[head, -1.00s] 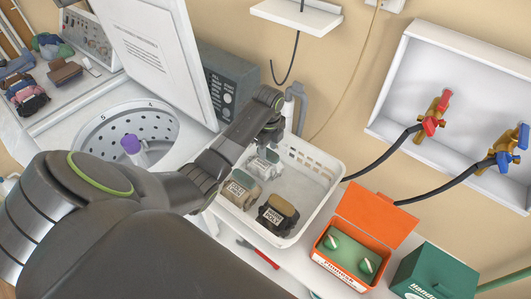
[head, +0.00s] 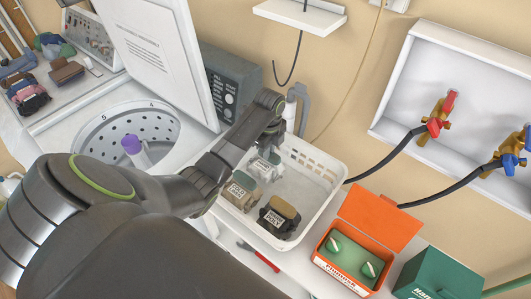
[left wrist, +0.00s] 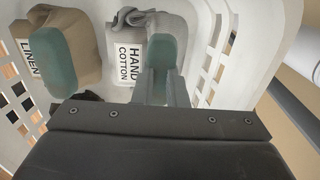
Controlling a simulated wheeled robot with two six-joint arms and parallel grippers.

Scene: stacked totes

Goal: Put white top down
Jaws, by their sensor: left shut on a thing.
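The white top (head: 265,166) is a pale, grey-white folded bundle with a white label, at the back of the white basket (head: 328,160). In the left wrist view the white top (left wrist: 172,24) has a tag reading "HAND COTTON" and a teal patch. My left gripper (head: 268,146) reaches down into the basket from above and is shut on the white top. Its fingers (left wrist: 163,88) meet the bundle at the teal patch. Whether the bundle touches the basket floor is hard to tell. My right gripper is not in view.
A beige bundle (head: 240,190) tagged "LINEN" and a dark bundle (head: 279,216) lie in the same basket, near the white top. The basket's right part is bare. An open washer (head: 92,150) stands left; an orange box (head: 328,262) and green box (head: 430,277) stand right.

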